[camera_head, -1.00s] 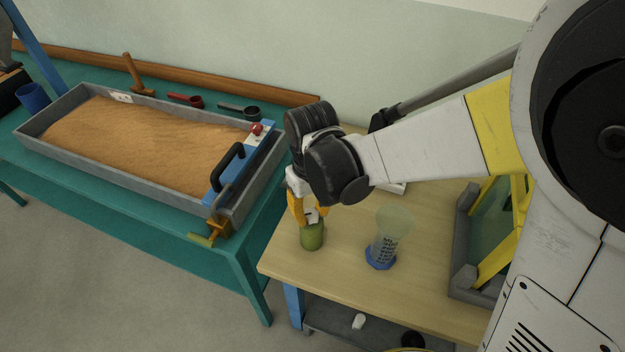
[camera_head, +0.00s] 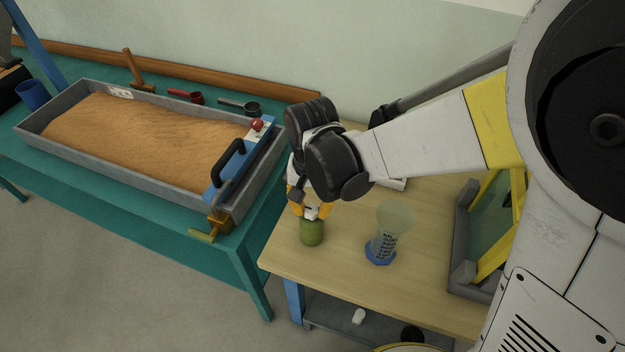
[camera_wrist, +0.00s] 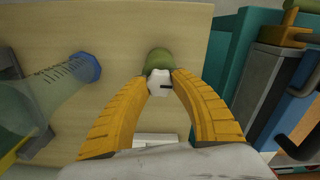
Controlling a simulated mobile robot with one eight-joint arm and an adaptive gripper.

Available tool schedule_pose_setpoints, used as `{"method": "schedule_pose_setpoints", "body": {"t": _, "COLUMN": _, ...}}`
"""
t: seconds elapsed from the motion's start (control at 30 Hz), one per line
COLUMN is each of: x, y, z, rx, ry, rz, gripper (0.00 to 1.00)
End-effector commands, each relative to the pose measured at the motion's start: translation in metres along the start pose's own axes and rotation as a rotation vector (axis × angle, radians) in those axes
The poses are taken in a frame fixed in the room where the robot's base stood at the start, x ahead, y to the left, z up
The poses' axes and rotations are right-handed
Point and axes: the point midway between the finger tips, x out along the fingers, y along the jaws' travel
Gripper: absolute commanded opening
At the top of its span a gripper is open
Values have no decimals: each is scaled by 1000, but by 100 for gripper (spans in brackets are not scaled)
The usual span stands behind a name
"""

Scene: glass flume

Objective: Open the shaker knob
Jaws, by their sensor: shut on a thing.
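The shaker is a small green container (camera_head: 312,233) standing upright on the wooden table near its left front corner. Its white faceted knob (camera_wrist: 160,83) sits on top and has a dark mark on it. My gripper (camera_head: 311,210) points down over the shaker, its yellow fingers shut on the knob from both sides. In the wrist view my gripper (camera_wrist: 160,84) shows a fingertip against each side of the knob, and the green body (camera_wrist: 158,58) shows behind it.
A clear graduated cylinder (camera_head: 385,235) with a blue base stands close to the right of the shaker. A grey and yellow frame (camera_head: 460,245) is further right. A teal bench with a sand-filled tray (camera_head: 120,184) lies left. The table between shaker and front edge is clear.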

Motion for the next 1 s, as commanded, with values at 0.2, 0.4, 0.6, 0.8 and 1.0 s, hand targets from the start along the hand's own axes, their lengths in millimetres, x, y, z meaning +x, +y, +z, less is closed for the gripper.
{"method": "schedule_pose_setpoints", "body": {"t": 0.2, "x": 0, "y": 0, "z": 0, "rx": 17, "ry": 0, "rz": 0, "gripper": 0}}
{"method": "schedule_pose_setpoints", "body": {"t": 0.4, "x": 0, "y": 0, "z": 0, "rx": 17, "ry": 0, "rz": 0, "gripper": 0}}
{"method": "schedule_pose_setpoints", "body": {"t": 0.6, "x": 0, "y": 0, "z": 0, "rx": 17, "ry": 0, "rz": 0, "gripper": 53}}
{"method": "schedule_pose_setpoints", "body": {"t": 0.8, "x": 0, "y": 0, "z": 0, "rx": 16, "ry": 0, "rz": 0, "gripper": 53}}
{"method": "schedule_pose_setpoints", "body": {"t": 1.0, "x": -10, "y": 0, "z": 0, "rx": 16, "ry": 0, "rz": 0, "gripper": 53}}
